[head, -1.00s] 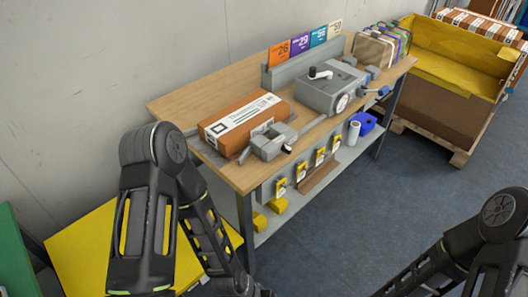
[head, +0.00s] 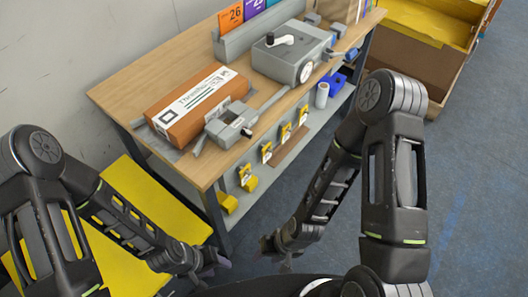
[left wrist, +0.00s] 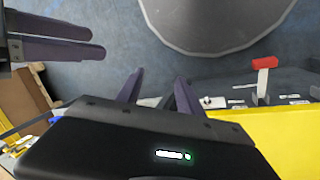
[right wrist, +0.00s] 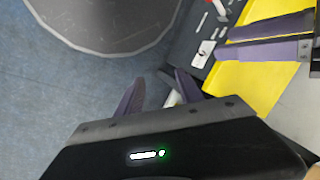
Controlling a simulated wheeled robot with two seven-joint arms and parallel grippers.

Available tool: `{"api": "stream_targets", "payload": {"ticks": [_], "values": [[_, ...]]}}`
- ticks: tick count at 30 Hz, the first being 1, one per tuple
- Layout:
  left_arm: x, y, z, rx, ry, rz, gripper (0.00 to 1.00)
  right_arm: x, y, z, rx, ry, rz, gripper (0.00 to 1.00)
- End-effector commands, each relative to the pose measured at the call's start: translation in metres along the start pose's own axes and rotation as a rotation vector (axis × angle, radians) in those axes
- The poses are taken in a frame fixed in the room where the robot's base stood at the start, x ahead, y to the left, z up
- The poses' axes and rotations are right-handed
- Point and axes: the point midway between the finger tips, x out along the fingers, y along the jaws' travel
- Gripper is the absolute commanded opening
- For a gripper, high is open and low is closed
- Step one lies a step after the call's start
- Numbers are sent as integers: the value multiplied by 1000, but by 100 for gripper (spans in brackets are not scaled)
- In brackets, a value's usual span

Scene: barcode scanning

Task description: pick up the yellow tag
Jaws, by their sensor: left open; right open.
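Several yellow tags with white labels hang in a row along the workbench's front edge in the head view; the nearest is one yellow tag (head: 245,176) and the farthest another yellow tag (head: 303,115). My left gripper (head: 222,262) is low in front of the bench, below the tags. It is open and empty over the floor in the left wrist view (left wrist: 158,86). My right gripper (head: 268,246) is low to its right, apart from the tags. It is open and empty in the right wrist view (right wrist: 160,82). No hanging tag is clear between either gripper's fingers.
The workbench (head: 140,84) carries an orange-brown box (head: 195,107), a small grey clamp-like device (head: 230,123) and a larger grey machine (head: 289,52). A blue bin (head: 334,84) sits on the lower shelf. A yellow platform (head: 150,200) stands at left.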

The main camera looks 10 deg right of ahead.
Motion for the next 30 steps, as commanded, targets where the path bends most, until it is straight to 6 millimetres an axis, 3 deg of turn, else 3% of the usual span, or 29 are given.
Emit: {"api": "stream_targets", "payload": {"ticks": [5,8,13,17,20,24,27,30], "values": [[26,-10,0,0,1,0,58,21,19,-2,88,-22,23,59],[54,-21,-1,0,2,0,58,42,40,-4,215,-55,46,67],[121,-46,-2,0,3,1,58,77,69,-9,670,-174,26,69],[173,-66,-2,0,5,1,58,79,49,-50,1182,-300,-204,69],[208,-80,-3,1,6,2,58,56,28,-115,1491,-374,-520,69],[244,-94,-3,1,8,2,58,-12,29,-208,1701,-421,-1009,69],[257,-99,-4,2,9,2,58,-60,42,-247,1732,-427,-1274,69],[262,-101,-4,2,9,3,58,-92,51,-265,1729,-425,-1425,69]]}}
